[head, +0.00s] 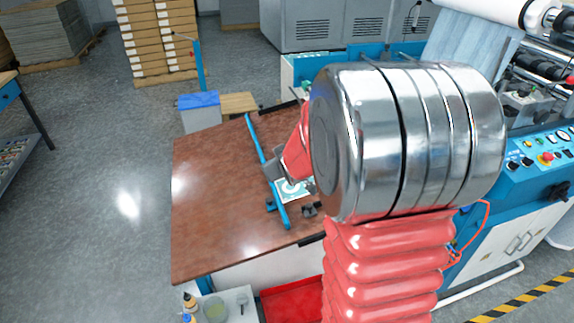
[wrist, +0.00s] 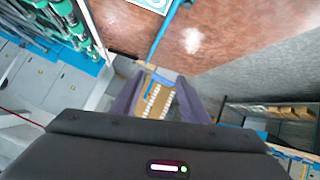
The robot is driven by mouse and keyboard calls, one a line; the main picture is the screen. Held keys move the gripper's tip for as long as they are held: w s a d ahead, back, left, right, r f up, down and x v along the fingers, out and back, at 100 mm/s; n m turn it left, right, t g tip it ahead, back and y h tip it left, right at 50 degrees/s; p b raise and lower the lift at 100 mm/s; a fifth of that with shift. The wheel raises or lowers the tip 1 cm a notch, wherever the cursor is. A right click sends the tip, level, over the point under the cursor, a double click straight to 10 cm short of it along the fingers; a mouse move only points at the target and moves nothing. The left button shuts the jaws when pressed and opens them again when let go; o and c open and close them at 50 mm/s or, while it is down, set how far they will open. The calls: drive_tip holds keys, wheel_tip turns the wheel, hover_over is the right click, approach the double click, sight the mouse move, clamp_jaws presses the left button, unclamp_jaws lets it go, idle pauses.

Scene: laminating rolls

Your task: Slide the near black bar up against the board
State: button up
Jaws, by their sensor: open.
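The near black bar (head: 312,240) lies along the near edge of the brown table, partly hidden behind my arm. The board (head: 293,189) is a white and green sheet lying right of the blue rail; its corner also shows at the top of the wrist view (wrist: 150,4). The far black bar (head: 283,107) lies at the far table edge. My gripper (head: 272,165) is over the table near the rail and board, away from the near bar. In the wrist view its fingers (wrist: 156,88) are apart with nothing held between them.
A blue rail (head: 266,165) crosses the brown table (head: 215,205); the table is clear to its left. A small black fitting (head: 311,209) stands close to the board's near end. The blue machine (head: 535,165) is at right, and a red tray (head: 290,302) lies below the near edge.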

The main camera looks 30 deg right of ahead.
drive_tip(key=s+a+r+g+y, duration=0.1)
drive_tip(key=s+a+r, duration=0.2)
drive_tip(key=s+a, duration=0.4)
drive_tip(key=s+a+r+g+y, duration=0.1)
drive_tip(key=s+a+r+g, duration=0.1)
drive_tip(key=s+a, duration=0.6)
drive_tip(key=s+a+r+g+y, duration=0.1)
drive_tip(key=s+a+r, duration=0.2)
drive_tip(key=s+a, duration=0.5)
drive_tip(key=s, duration=0.5)
drive_tip(key=shift+r+m+g+y, duration=0.3)
drive_tip(key=shift+r, duration=0.1)
drive_tip(key=shift+s, duration=0.1)
